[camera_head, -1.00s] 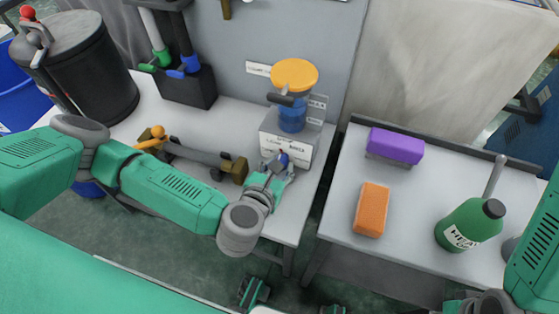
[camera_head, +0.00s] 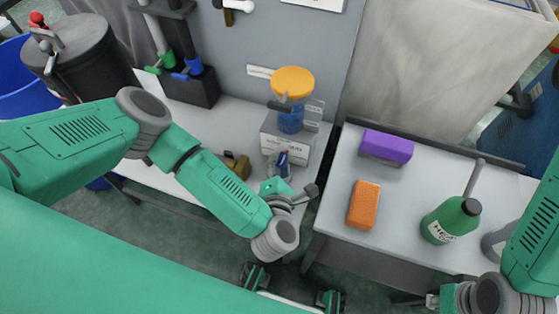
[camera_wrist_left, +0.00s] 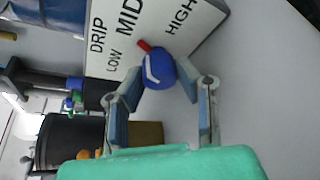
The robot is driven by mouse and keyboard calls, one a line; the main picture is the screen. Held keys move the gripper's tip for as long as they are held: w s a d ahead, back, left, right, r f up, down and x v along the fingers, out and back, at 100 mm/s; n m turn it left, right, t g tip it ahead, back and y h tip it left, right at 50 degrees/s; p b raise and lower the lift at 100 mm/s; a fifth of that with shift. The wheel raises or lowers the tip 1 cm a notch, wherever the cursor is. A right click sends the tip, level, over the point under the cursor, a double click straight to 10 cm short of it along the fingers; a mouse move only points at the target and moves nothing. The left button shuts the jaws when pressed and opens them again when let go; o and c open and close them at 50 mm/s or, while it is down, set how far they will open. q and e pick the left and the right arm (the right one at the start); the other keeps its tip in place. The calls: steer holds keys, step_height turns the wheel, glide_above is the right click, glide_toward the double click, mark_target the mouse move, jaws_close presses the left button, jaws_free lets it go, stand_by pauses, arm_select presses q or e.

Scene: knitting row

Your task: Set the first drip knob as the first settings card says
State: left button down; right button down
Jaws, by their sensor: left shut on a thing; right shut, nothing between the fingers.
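The drip knob (camera_wrist_left: 158,72) is blue with a white mark. A red piece on it points up-left in the left wrist view, toward the MID label on the white panel (camera_wrist_left: 100,40), which reads DRIP, LOW, MID and HIGH. My left gripper (camera_wrist_left: 158,80) is shut on the knob, one finger on each side. In the head view the knob (camera_head: 283,158) is on the front of a box (camera_head: 287,142) under an orange-lidded blue jar (camera_head: 293,85), with my left gripper (camera_head: 279,168) at it. Small cards (camera_head: 314,106) stand behind; their text is unreadable. My right gripper (camera_head: 418,301) is shut and empty at lower right.
The right table (camera_head: 320,220) holds a purple block (camera_head: 386,146), an orange block (camera_head: 364,204) and a green bottle (camera_head: 452,220). A black drum (camera_head: 75,60) and a rack with green and blue handles (camera_head: 195,85) stand at the left.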

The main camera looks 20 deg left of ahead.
arm_select(q)
steer(key=shift+s+d+f+m, duration=0.1)
steer(key=shift+s+f+m, duration=0.1)
steer(key=shift+m, duration=0.2)
stand_by(0.3)
steer(key=c, duration=1.3)
jaws_free()
steer(key=shift+o, duration=0.4)
steer(key=shift+w+r+y, duration=0.1)
steer(key=shift+r+y, duration=0.05)
steer(key=shift+y, duration=0.15)
steer(key=shift+s+d, duration=0.2)
steer(key=shift+s, duration=0.25)
steer(key=v, duration=1.1)
steer(key=shift+s, duration=0.1)
